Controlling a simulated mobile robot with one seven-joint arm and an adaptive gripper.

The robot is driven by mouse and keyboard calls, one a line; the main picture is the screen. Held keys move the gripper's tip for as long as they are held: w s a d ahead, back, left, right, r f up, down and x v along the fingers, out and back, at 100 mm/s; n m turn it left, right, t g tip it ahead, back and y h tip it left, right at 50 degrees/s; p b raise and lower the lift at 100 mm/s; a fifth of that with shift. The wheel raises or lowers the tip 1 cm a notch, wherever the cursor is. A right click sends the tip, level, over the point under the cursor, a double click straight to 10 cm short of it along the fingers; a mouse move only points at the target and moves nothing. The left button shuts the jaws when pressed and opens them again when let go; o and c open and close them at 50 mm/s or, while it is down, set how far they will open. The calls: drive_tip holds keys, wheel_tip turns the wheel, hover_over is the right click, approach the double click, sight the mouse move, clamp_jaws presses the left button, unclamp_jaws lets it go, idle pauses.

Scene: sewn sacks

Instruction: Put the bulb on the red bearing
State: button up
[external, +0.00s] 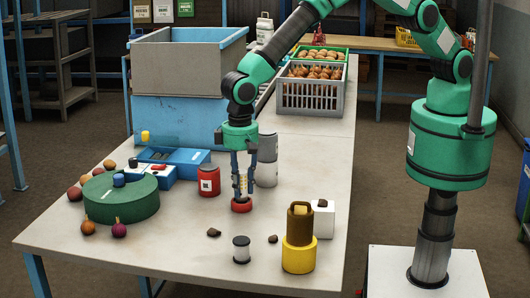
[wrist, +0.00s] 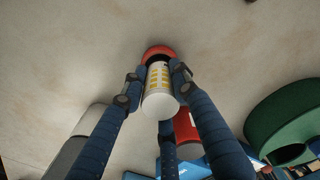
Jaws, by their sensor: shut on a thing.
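My gripper (external: 242,191) points down over the middle of the table, its dark blue fingers closed around a white cylinder with yellow marks (external: 243,183), which looks to be the bulb. The wrist view shows the cylinder (wrist: 160,104) between the fingers, its white end towards the camera. A round red piece, seemingly the red bearing (external: 241,206), is directly below it at table level. In the wrist view the red piece (wrist: 158,50) shows past the cylinder's far end, with a dark middle. The fingers partly hide the cylinder, and I cannot tell whether it touches the red piece.
A red can (external: 209,181) and grey cylinders (external: 267,172) stand close behind the gripper. A green drum (external: 121,199) is at left, with onions (external: 118,229) around it. A yellow pot (external: 298,256) and a black-and-white spool (external: 241,249) are in front.

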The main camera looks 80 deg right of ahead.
drive_tip(key=shift+f, duration=0.1)
drive_tip(key=o, duration=1.1)
drive_tip(key=shift+o, duration=0.2)
wheel_tip(320, 180, up, 12)
drive_tip(key=shift+r, duration=0.15)
drive_tip(key=shift+d+r, duration=0.1)
idle(0.5)
